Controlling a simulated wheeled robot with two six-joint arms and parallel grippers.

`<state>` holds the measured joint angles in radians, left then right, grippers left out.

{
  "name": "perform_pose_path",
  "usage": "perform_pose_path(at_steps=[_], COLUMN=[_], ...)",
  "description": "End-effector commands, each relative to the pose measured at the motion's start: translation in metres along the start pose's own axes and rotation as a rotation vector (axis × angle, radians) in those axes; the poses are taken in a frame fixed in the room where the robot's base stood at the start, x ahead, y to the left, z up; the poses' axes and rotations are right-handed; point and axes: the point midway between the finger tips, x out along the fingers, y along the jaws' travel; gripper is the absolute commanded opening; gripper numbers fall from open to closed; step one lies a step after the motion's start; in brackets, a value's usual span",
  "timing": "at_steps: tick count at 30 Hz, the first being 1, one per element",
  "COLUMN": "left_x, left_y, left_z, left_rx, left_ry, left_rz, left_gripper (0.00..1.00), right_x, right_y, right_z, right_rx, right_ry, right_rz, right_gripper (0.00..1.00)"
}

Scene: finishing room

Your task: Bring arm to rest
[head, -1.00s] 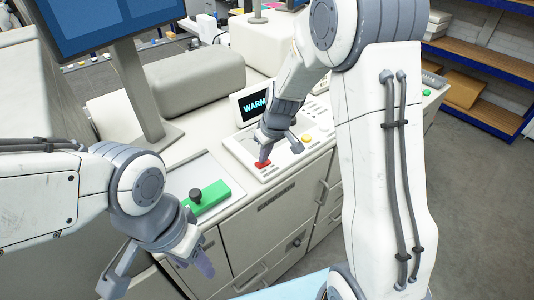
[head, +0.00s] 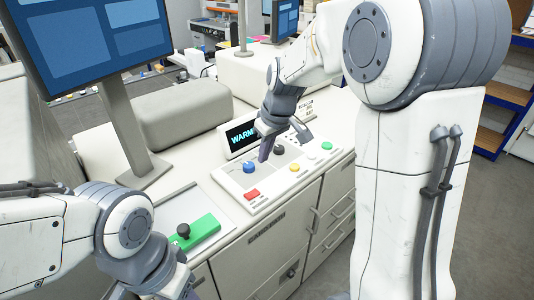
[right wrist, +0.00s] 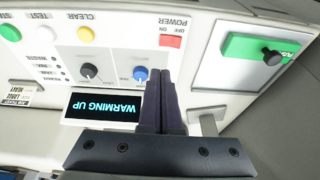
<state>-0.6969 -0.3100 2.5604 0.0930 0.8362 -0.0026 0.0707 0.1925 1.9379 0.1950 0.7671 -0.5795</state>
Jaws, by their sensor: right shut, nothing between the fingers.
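My right gripper (head: 264,155) is over the control panel (head: 236,184), its fingers pointing down near the blue knob (head: 249,167). In the right wrist view its two dark fingers (right wrist: 160,85) are pressed together with nothing between them. The red power switch (head: 252,194) lies in front of the fingertips, apart from them in the head view; it also shows in the right wrist view (right wrist: 170,40). The display (right wrist: 104,107) reads "WARMING UP". My left gripper (head: 160,289) is at the bottom edge of the head view, its fingertips cut off.
A green block with a black knob (head: 203,230) sits left of the panel. A monitor on a stand (head: 125,123) rises at the left. A black knob (head: 279,150), yellow button (head: 295,168) and green button (head: 327,146) are on the panel. Floor at the right is clear.

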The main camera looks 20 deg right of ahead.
Motion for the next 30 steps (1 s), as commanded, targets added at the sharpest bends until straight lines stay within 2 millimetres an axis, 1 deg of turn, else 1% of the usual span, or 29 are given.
perform_pose_path(at_steps=[3,6,18,20,22,23,26,27,29,30], left_x=[0.003,0.004,0.003,0.004,0.008,0.010,0.023,0.029,0.038,0.044], left_y=[0.000,0.000,0.000,0.000,-0.001,-0.001,-0.002,-0.002,-0.003,-0.003], left_z=[0.000,0.000,0.000,0.000,0.000,0.000,0.001,0.001,0.002,0.002], left_rx=[-0.001,-0.001,-0.001,-0.001,-0.001,-0.001,-0.001,-0.001,-0.002,-0.002], left_ry=[0.000,0.000,0.001,0.001,0.001,0.001,0.000,0.001,0.000,0.000], left_rz=[0.000,0.000,0.000,0.000,0.000,0.000,0.000,0.000,0.000,0.000], left_gripper=[0.50,0.50,0.50,0.50,0.50,0.50,0.50,0.50,0.50,0.50], right_x=[-0.010,-0.013,-0.013,-0.013,-0.009,-0.007,0.004,0.009,0.016,0.020], right_y=[0.002,0.002,0.002,-0.001,-0.014,-0.024,-0.072,-0.096,-0.131,-0.153], right_z=[0.000,0.000,0.000,0.001,0.005,0.008,0.027,0.040,0.065,0.084], right_rx=[0.000,0.000,0.000,-0.003,-0.011,-0.019,-0.055,-0.073,-0.102,-0.120], right_ry=[0.001,0.000,-0.001,-0.002,-0.009,-0.014,-0.043,-0.061,-0.090,-0.110], right_rz=[0.001,0.000,-0.001,-0.002,-0.011,-0.017,-0.046,-0.059,-0.077,-0.087], right_gripper=[0.00,0.00,0.00,0.00,0.00,0.00,0.00,0.00,0.00,0.00])
